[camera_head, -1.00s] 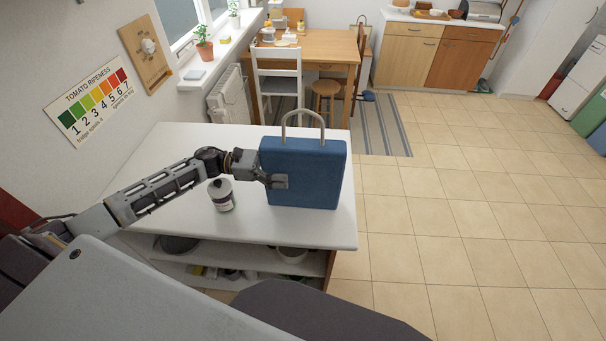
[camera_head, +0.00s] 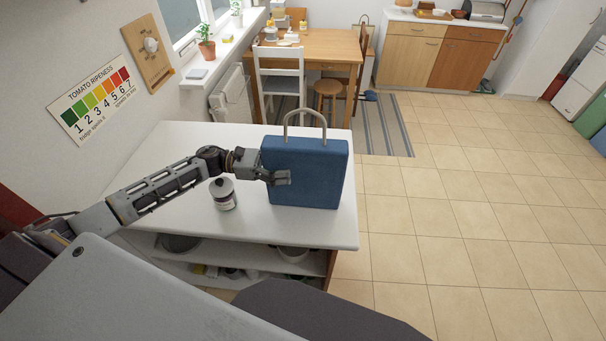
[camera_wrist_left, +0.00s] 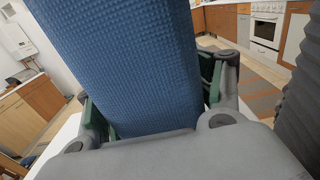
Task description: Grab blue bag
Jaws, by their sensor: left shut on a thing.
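The blue bag (camera_head: 311,178) stands upright on the white counter (camera_head: 170,152), near its right edge, with a grey loop handle on top. My left gripper (camera_head: 281,177) is at the bag's left side and is shut on it, one finger lying across the front face. In the left wrist view the blue textured bag (camera_wrist_left: 125,60) fills the space between the two fingers, with green pads touching or very near its sides. The bag's underside is hidden. My right gripper is not in view.
Shelves under the counter hold bowls. Open tiled floor (camera_head: 460,220) lies to the right. A wooden table (camera_head: 325,48) and white chair (camera_head: 281,80) stand behind.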

